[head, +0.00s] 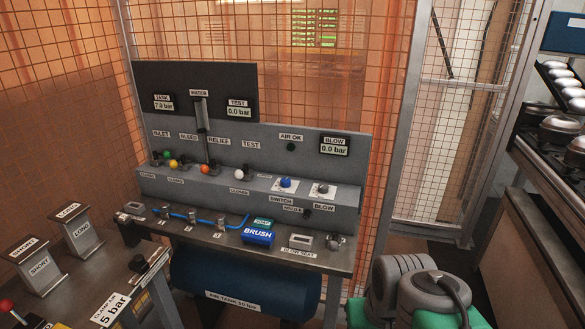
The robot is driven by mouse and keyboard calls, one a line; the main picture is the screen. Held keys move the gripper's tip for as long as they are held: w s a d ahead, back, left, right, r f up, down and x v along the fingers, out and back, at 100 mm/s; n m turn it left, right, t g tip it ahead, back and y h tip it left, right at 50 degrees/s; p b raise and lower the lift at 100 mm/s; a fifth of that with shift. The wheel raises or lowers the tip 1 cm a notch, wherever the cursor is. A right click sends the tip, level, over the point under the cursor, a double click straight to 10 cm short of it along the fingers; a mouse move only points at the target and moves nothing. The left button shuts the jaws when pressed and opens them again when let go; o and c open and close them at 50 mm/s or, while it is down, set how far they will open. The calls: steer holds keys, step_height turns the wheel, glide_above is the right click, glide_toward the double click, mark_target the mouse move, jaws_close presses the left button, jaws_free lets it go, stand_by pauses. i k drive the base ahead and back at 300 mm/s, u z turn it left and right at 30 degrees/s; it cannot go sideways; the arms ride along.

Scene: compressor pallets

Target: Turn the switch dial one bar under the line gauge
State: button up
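A blue knob (286,183) sits on a white plate on the ledge of the grey console, above a label reading SWITCH (281,200). No gauge in the head view is labelled LINE. The tank gauge (163,105) reads about 7.8 bar, though its digits are small. The test gauge (239,110) and the blow gauge (334,147) read 0.0 bar. My arm (415,290) shows at the bottom right, apart from the console. My gripper cannot be made out in this view.
A dark knob (322,188) stands right of the blue one. Several coloured valve knobs line the ledge leftward. A blue BRUSH block (257,237) and a blow seat (301,241) lie on the bench. Mesh fencing (385,70) stands behind; a loaded rack (560,130) stands right.

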mark_target(285, 182)
steer(key=u, duration=0.2)
steer(key=i, duration=0.75)
steer(key=u, duration=1.15)
steer(key=i, duration=0.65)
steer(key=u, duration=0.8)
